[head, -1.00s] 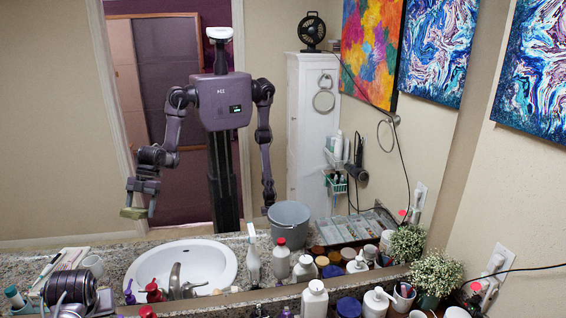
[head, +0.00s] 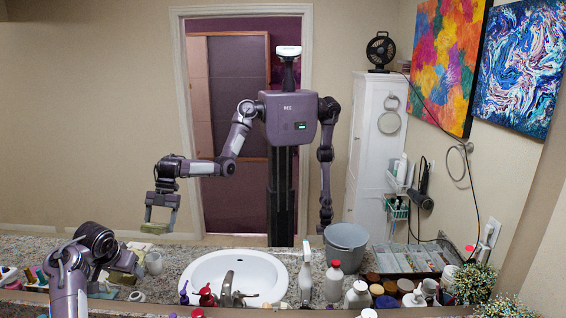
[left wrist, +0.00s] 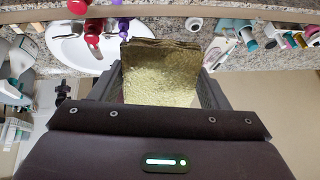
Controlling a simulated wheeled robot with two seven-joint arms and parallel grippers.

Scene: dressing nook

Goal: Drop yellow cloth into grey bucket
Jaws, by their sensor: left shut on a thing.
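A large mirror fills most of the head view and reflects me. In it my left gripper (head: 158,216) points down, shut on the yellow cloth (head: 153,228), clear of the sink. In the left wrist view the folded, yellowish cloth (left wrist: 160,78) sits between the fingers of the left gripper (left wrist: 160,92). My real left arm rises at the lower left of the head view; its fingertips are not clear there. The grey bucket (head: 346,240) shows right of the sink, away from the cloth. My right gripper (head: 325,222) hangs low in the reflection, too small to judge.
A white sink (head: 232,270) with a tap lies mid-counter. Bottles, including a red-capped one (head: 334,280), and several jars stand near the bucket. Red and purple bottles stand by the sink.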

